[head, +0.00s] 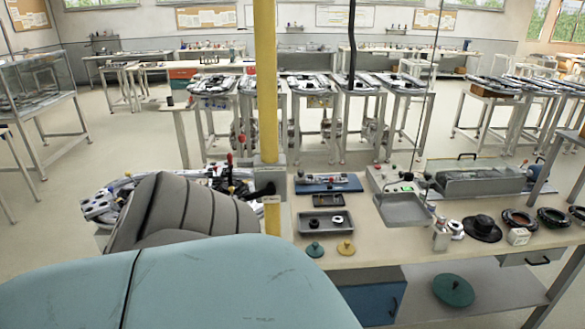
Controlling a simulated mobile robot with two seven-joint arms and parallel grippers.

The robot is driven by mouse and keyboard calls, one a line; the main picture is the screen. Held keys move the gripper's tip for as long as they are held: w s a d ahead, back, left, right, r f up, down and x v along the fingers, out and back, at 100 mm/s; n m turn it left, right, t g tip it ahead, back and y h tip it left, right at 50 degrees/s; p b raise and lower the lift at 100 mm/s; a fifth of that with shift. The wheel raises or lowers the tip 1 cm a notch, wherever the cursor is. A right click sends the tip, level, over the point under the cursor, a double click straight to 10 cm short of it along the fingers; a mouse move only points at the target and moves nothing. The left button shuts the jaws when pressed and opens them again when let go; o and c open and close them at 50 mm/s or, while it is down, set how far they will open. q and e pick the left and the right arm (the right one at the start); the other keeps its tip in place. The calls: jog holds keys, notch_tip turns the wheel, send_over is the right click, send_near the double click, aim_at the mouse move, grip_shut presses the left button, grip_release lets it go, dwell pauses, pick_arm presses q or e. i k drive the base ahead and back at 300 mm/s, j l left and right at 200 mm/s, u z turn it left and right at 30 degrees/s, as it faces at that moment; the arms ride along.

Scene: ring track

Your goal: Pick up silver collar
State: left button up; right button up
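I cannot single out a silver collar for certain. A grey tray (347,231) on the workbench (375,243) holds small dark and pale pieces (337,219), too small to identify. A white and black round piece (456,229) lies farther right, next to a white bottle (441,236). Neither gripper can be made out. Large grey ribbed and teal shapes fill the lower left and hide part of the bench area.
A yellow post (266,90) stands left of centre. A black hat-shaped piece (482,228) and dark rings (520,219) lie at the bench's right. An empty-looking silver tray (403,209) and a clear-lidded case (480,180) sit behind. Green (315,250) and yellow (346,248) discs lie near the front edge.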

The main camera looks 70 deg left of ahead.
aim_at(338, 221)
jog(key=u, duration=2.1)
